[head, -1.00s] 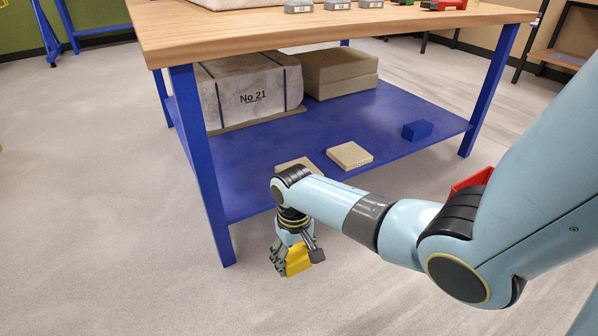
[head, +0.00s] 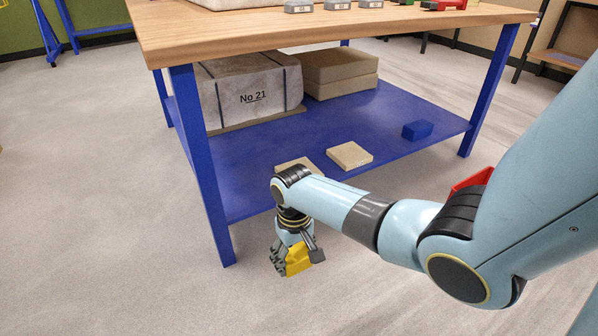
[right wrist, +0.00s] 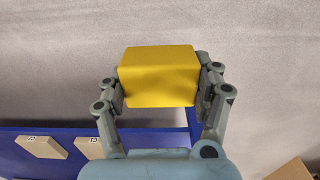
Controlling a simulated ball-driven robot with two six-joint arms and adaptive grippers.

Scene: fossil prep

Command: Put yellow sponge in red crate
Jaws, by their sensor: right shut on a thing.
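The yellow sponge (head: 297,260) is a block held between the fingers of my right gripper (head: 294,257), in front of the blue shelf and above the floor. In the right wrist view the sponge (right wrist: 160,76) sits between both fingers of the gripper (right wrist: 162,88), which press on its sides. The red crate (head: 472,180) shows only as a small red corner behind my right arm; the rest of it is hidden. My left gripper is not in view.
A table (head: 330,30) with blue legs has a lower blue shelf (head: 270,160). On the shelf are a white block marked No 21 (head: 252,95), stacked tan slabs (head: 340,72), two small tan tiles (head: 349,155) and a blue block (head: 417,130). The floor in front is clear.

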